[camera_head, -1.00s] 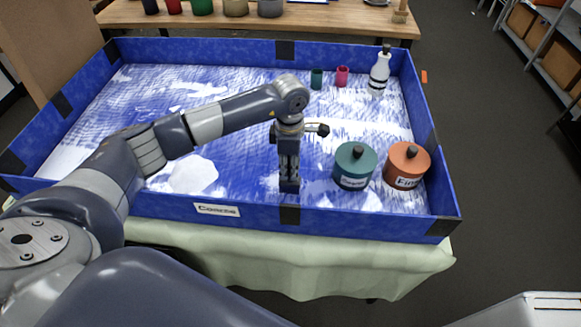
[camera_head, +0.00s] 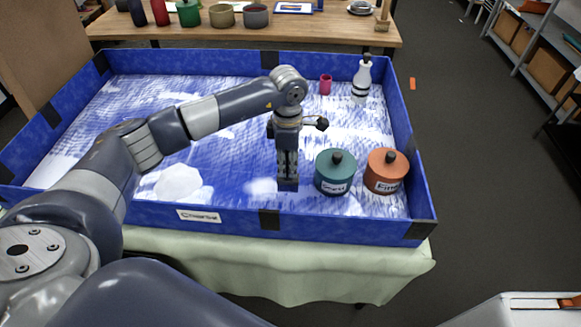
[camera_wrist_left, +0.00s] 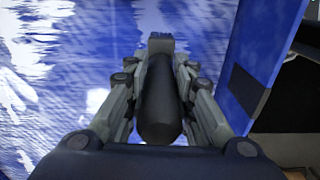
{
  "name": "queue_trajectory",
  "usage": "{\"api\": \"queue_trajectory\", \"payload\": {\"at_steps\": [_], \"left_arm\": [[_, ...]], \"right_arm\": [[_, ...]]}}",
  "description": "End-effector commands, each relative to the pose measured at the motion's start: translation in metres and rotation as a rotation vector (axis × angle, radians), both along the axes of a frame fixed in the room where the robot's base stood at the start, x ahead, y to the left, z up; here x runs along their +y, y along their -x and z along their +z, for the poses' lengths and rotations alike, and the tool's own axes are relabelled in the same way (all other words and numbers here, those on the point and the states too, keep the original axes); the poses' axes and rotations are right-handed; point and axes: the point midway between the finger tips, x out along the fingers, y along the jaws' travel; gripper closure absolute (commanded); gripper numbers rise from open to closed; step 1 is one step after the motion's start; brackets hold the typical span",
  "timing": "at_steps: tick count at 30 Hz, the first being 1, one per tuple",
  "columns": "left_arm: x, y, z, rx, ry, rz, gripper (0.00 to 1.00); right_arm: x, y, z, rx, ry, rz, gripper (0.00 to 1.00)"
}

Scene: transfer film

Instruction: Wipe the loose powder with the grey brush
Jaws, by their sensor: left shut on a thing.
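Loose white powder (camera_head: 178,182) lies in a heap and broad streaks over the floor of a blue walled tray (camera_head: 330,226). My left gripper (camera_head: 287,170) points down near the tray's front wall, left of a teal lidded jar (camera_head: 336,180). It is shut on the grey brush, whose black handle (camera_wrist_left: 160,100) shows between the fingers in the left wrist view. The brush's lower end is low over the tray floor; I cannot tell whether it touches. My right gripper is not in view.
An orange lidded jar (camera_head: 385,180) stands beside the teal one. A white bottle (camera_head: 361,85) and a pink cup (camera_head: 325,85) stand at the back right. A wooden table (camera_head: 240,32) with several pots is behind. The tray's left half is free of jars.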

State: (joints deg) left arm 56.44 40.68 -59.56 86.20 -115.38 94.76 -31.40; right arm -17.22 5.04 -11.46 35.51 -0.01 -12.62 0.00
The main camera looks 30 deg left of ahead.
Motion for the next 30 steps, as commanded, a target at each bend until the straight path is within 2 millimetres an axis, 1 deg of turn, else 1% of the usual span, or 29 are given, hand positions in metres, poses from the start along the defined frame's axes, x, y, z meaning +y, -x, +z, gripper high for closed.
{"api": "queue_trajectory", "payload": {"at_steps": [1, 6, 11, 30], "left_arm": [[0.001, -0.001, 0.008, -0.001, 0.001, 0.001, 1.00], [0.004, -0.001, 0.023, -0.001, 0.001, 0.005, 1.00], [0.007, -0.002, 0.033, 0.000, 0.000, 0.007, 1.00], [0.008, -0.002, 0.034, 0.000, 0.001, 0.008, 1.00]], "right_arm": [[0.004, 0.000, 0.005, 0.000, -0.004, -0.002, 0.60], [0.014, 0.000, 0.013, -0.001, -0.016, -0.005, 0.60], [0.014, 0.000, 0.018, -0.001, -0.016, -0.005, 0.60], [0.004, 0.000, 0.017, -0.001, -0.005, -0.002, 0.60]]}}
